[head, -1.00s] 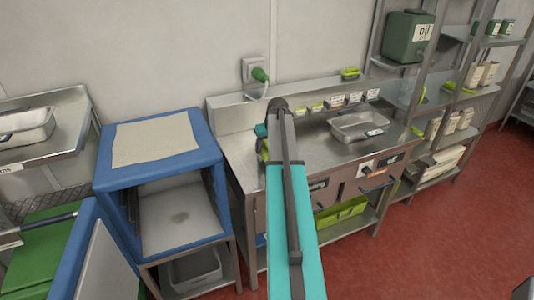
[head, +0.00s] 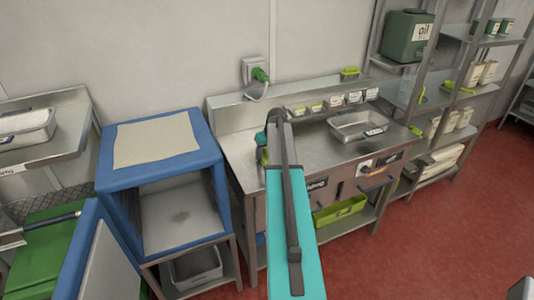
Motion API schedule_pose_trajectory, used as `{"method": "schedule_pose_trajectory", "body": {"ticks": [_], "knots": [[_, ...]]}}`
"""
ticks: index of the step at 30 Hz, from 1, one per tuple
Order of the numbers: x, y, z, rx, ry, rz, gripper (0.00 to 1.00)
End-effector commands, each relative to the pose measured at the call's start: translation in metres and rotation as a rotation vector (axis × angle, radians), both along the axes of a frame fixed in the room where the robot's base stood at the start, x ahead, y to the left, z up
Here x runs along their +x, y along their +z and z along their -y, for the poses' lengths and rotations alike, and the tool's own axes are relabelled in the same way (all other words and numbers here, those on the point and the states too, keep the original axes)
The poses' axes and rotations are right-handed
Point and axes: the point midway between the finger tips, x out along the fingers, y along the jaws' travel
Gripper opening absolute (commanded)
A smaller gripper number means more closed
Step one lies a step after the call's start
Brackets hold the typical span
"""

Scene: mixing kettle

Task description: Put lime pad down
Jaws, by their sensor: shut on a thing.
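My gripper (head: 261,139) is at the left end of the steel counter, mostly hidden behind my own arm. A small lime piece (head: 264,156) shows just below it, partly covered by the arm; it appears to be the lime pad, with the gripper shut on it. I cannot tell whether the pad touches the counter. Another lime-green item (head: 349,73) lies on the ledge above the counter.
The steel counter (head: 305,150) has clear room right of my arm, up to a steel pan (head: 358,126). Small labelled containers (head: 335,101) line its back. A blue cabinet (head: 112,183) stands left. A green oil can (head: 407,37) is on the shelf.

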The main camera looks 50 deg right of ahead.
Motion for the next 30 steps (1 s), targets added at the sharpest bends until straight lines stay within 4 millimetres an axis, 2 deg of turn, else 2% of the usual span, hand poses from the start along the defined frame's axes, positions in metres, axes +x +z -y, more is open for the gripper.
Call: {"method": "schedule_pose_trajectory", "body": {"ticks": [2, 3, 6, 21, 30], "knots": [[0.000, -0.003, 0.000, 0.000, 0.000, 0.000, 0.36], [0.000, -0.002, 0.000, 0.000, 0.000, 0.000, 0.57], [0.000, -0.002, 0.000, 0.000, 0.000, 0.000, 0.73], [-0.001, 0.003, -0.001, 0.000, 0.001, 0.000, 0.73], [-0.011, 0.027, -0.005, -0.002, 0.001, 0.001, 0.73]]}}
